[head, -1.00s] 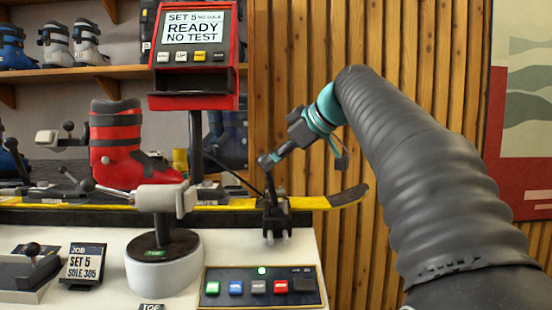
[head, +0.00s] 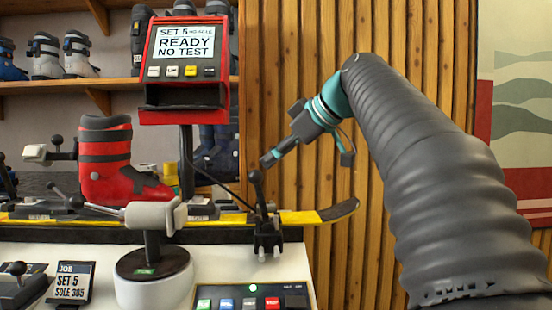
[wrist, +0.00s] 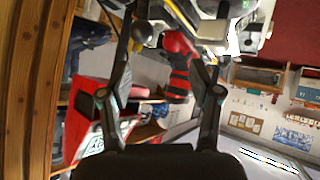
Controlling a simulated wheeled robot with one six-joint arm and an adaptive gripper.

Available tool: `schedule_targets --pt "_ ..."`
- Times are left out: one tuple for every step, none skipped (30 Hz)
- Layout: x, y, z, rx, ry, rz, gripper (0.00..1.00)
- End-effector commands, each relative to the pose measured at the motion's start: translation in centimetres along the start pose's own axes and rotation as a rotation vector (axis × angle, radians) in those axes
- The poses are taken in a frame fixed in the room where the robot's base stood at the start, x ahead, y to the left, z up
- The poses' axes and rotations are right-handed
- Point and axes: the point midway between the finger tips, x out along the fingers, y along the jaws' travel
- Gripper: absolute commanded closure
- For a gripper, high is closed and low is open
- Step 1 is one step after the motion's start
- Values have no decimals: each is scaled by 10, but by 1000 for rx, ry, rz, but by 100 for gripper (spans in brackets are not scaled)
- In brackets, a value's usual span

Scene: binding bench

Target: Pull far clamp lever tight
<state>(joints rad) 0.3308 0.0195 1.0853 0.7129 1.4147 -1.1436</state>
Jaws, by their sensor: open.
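A black clamp (head: 266,238) grips the yellow ski (head: 300,217) near its right end. Its lever (head: 257,186) stands nearly upright with a dark knob on top. My gripper (head: 268,159) is just above and slightly right of that knob in the head view; whether they touch cannot be told. In the wrist view my gripper (wrist: 157,42) has its two fingers spread apart, with a dark round knob (wrist: 142,32) showing between them. Another clamp at the ski's left end is cut off by the picture edge. A red boot (head: 107,160) stands on the ski.
A red display unit (head: 187,75) reading READY NO TEST stands behind the ski, left of my gripper. A grey-white pad on a post (head: 152,215) stands in front. A button panel (head: 250,300) lies at the bench front. The wood wall (head: 350,230) is behind.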

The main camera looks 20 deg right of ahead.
Motion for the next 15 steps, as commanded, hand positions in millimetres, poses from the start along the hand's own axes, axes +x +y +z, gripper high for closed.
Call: schedule_targets --pt "-3 0 -1 0 0 1 37" --pt "-5 0 -2 -1 0 1 37" --pt "-7 0 -2 0 0 1 37" --pt "-9 0 -3 0 0 1 37" --pt "-10 0 -3 0 0 1 37" --pt "-13 -1 -4 1 0 1 37" --pt "-14 -1 -4 1 0 1 37" --pt "-16 -1 -5 1 0 1 37" --pt "-18 -2 -5 1 -1 1 37" --pt "-20 -2 -6 1 0 2 37" --pt "-22 -2 -6 1 0 2 37" --pt "-24 -2 -7 1 0 1 37" --pt "-26 -2 -8 1 0 1 37" --pt "-27 -2 -8 0 0 1 37" --pt "-30 -2 -9 0 0 1 37"
